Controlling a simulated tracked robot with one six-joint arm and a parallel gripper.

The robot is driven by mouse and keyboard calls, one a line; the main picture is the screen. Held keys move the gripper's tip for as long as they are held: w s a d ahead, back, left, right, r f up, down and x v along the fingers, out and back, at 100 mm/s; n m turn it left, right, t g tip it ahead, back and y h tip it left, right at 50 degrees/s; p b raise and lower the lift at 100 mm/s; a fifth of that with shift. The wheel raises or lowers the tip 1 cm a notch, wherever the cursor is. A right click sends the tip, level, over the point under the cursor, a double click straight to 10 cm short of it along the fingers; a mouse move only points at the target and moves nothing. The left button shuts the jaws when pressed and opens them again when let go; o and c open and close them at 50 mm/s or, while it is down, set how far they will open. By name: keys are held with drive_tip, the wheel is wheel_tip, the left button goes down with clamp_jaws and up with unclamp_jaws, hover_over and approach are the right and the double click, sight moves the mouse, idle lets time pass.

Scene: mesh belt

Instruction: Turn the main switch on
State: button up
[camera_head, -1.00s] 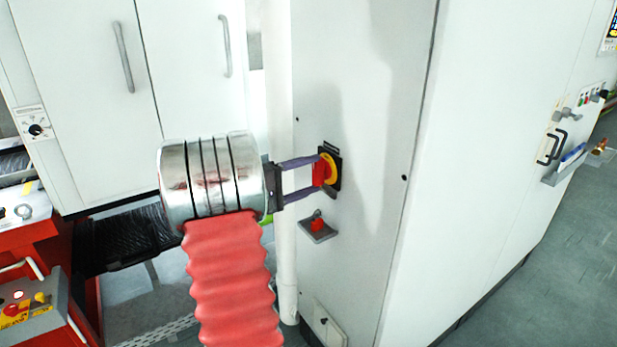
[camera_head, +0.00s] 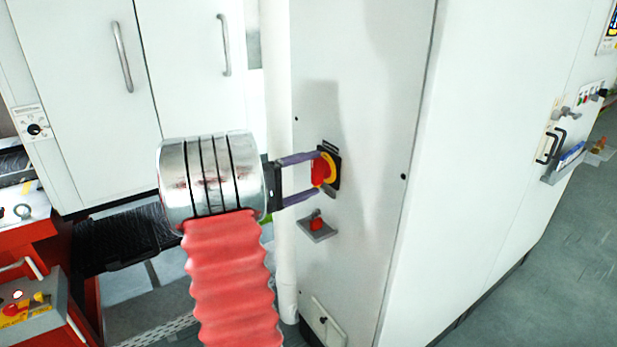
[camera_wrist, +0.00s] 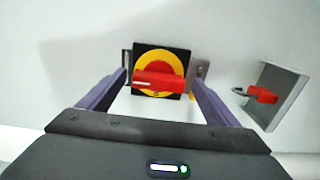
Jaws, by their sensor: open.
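The main switch has a red handle (camera_head: 319,171) on a yellow ring and black plate, mounted on the white cabinet's narrow face. In the wrist view the red handle (camera_wrist: 160,83) lies crosswise between my fingers, with a white mark on its left part. My gripper (camera_head: 316,172) reaches the switch from the left in the head view, one finger above and one below the handle. In the wrist view my gripper (camera_wrist: 161,80) is open, its fingers beside the handle's two ends. Small gaps show there; contact cannot be told.
A grey bracket with a red padlock-like piece (camera_head: 317,223) sticks out just below the switch; it is right of my fingers in the wrist view (camera_wrist: 262,94). A white vertical pipe (camera_head: 282,240) runs left of the cabinet face. Floor (camera_head: 560,270) is clear at the right.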

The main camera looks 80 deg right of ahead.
drive_tip(key=v, duration=1.4)
drive_tip(key=shift+d+f, duration=0.1)
drive_tip(key=shift+d, duration=0.05)
idle(0.4)
